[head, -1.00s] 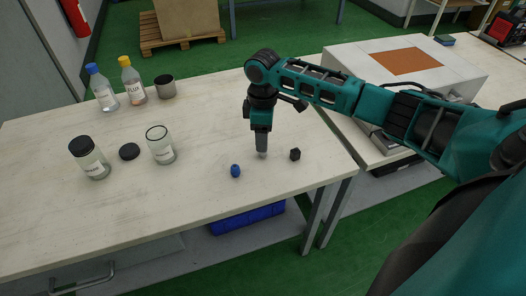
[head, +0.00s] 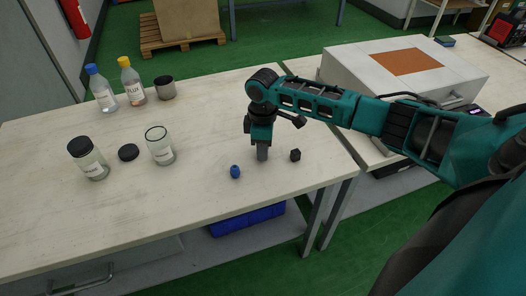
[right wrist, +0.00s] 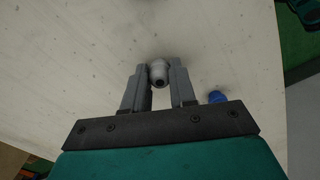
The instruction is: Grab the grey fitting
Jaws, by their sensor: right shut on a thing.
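The grey fitting (right wrist: 159,72) sits between the two fingertips of my right gripper (right wrist: 161,82) in the right wrist view, and the fingers are closed on it. In the head view my right gripper (head: 262,155) points down at the tabletop, between a blue fitting and a small black block. The grey fitting is hidden by the fingers there, and I cannot tell whether it still touches the table. My left gripper does not show in any view.
The blue fitting (head: 235,171) lies left of my right gripper, the black block (head: 295,155) right of it.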

